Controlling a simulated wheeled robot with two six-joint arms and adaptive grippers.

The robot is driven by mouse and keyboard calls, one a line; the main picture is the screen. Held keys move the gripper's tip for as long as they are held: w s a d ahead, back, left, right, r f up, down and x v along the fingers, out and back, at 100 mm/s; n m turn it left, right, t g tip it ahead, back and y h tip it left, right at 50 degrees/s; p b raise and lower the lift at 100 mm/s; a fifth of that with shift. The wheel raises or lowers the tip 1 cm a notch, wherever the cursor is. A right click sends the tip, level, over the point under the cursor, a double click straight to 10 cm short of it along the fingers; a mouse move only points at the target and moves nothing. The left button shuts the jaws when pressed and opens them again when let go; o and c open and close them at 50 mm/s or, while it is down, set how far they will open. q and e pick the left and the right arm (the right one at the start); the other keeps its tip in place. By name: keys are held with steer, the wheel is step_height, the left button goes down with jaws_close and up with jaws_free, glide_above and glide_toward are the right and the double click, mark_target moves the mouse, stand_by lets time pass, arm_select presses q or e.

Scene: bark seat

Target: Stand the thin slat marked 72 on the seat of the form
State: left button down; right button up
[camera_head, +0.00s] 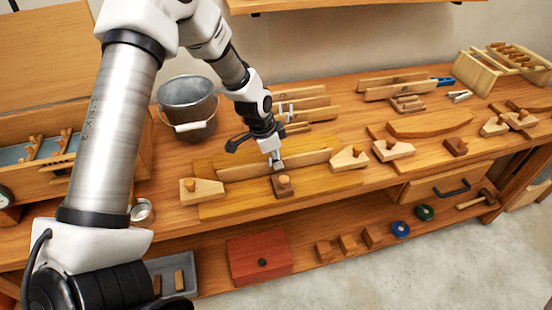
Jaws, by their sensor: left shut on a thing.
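My left gripper (274,161) reaches down from above, shut on a long thin slat (305,159). The slat stands on edge along the flat wooden form (235,207) on the bench; I cannot tell whether it touches the seat. A number on it is too small to read. Wooden blocks with knobs sit on the form: one at the left end (201,190), one in front of the gripper (283,187) and one at the right end (349,159). My right gripper is out of view.
A metal bucket (187,103) stands behind the form at the left. Several upright slats (305,102) stand behind the gripper. A curved board (430,124) and more knobbed blocks (393,149) lie to the right. A wooden crate (484,74) is at the far right.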

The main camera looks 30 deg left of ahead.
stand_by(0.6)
arm_select(q)
steer(key=c, duration=1.2)
jaws_free()
steer(key=shift+f, duration=0.1)
step_height(320, 180, up, 11)
steer(key=p, duration=0.9)
